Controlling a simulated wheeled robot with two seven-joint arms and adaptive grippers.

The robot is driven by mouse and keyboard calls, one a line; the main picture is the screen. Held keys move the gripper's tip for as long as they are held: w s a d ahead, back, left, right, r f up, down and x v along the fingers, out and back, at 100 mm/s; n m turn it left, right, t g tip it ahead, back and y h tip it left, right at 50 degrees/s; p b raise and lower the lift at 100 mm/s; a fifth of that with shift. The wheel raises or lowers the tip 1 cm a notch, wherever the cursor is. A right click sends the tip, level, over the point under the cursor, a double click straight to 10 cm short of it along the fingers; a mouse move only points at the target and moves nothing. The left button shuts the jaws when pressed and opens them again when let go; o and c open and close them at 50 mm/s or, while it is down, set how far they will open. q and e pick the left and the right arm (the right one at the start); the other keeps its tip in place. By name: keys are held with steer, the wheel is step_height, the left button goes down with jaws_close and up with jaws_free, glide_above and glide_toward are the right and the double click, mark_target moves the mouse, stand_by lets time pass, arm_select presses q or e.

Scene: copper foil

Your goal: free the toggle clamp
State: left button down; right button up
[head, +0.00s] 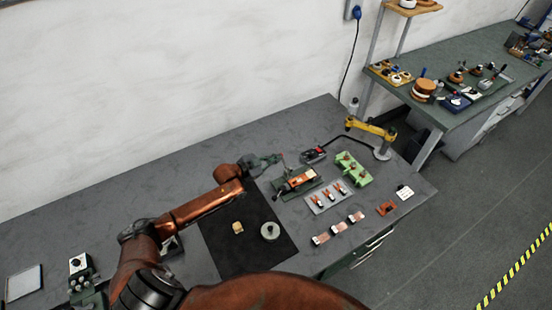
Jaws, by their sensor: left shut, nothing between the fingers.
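The toggle clamp (280,187) appears to be part of a dark green fixture holding an orange-copper piece (301,178), on the grey bench right of the black mat. Its parts are too small to tell whether its lever is up or down. My left gripper (280,158) reaches in from the left. Its grey-green fingers are shut with nothing between them, close to the fixture's far left side. A small reddish tip shows by the fingertips; I cannot tell whether they touch it. My right gripper is not in view.
The bench's back left is clear.

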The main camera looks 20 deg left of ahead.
arm_select(q)
steer(key=d+r+p+v, duration=0.1)
steer(key=r+p+v, duration=0.1)
steer(key=v, duration=1)
steer(key=shift+r, duration=0.3)
steer(key=shift+s, duration=0.1)
